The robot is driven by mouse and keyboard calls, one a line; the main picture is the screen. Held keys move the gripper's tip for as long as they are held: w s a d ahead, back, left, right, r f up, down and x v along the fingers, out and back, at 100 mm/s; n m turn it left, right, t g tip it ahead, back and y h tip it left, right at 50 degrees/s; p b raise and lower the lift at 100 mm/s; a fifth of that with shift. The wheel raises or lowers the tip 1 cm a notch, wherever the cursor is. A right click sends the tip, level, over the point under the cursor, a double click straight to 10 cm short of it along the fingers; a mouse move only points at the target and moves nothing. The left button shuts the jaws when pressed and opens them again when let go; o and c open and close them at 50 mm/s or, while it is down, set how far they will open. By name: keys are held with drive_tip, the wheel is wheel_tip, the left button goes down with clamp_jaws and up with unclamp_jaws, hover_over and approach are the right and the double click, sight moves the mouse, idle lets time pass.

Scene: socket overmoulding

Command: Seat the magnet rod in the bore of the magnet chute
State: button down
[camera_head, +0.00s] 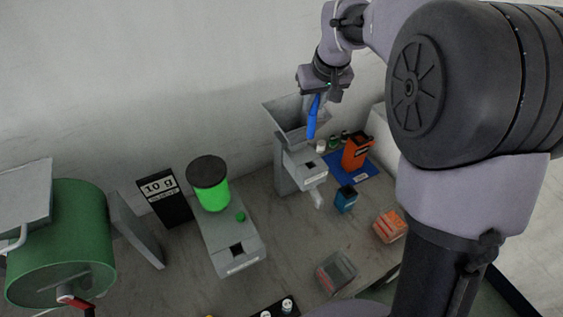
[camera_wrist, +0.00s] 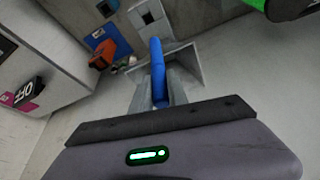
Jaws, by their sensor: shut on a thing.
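A blue rod, which I take as the magnet rod (camera_head: 312,120), hangs down steeply from my gripper (camera_head: 318,96). My gripper is shut on its upper end. In the wrist view, the rod (camera_wrist: 157,68) extends away from the fingers (camera_wrist: 160,102). A grey unit with a flared funnel, which looks like the magnet chute (camera_head: 284,122), stands against the back wall. Its front block has a dark square opening and a label. The rod overlaps the funnel in both views; its height above it is hard to judge. The funnel (camera_wrist: 186,62) lies behind the rod in the wrist view. I cannot make out the bore.
A blue container (camera_head: 346,198) stands in front. Left are a green cylinder (camera_head: 213,195) on a grey unit and a "10 g" display (camera_head: 160,188).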

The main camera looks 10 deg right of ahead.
wheel_tip(320, 180, down, 17)
drive_tip(key=d+b, duration=0.1)
drive_tip(key=b, duration=0.1)
drive_tip(key=shift+s+d+f+b, duration=0.2)
drive_tip(key=shift+b, duration=0.2)
drive_tip(key=shift+f, duration=0.15)
drive_tip(key=c, duration=1.3)
unclamp_jaws()
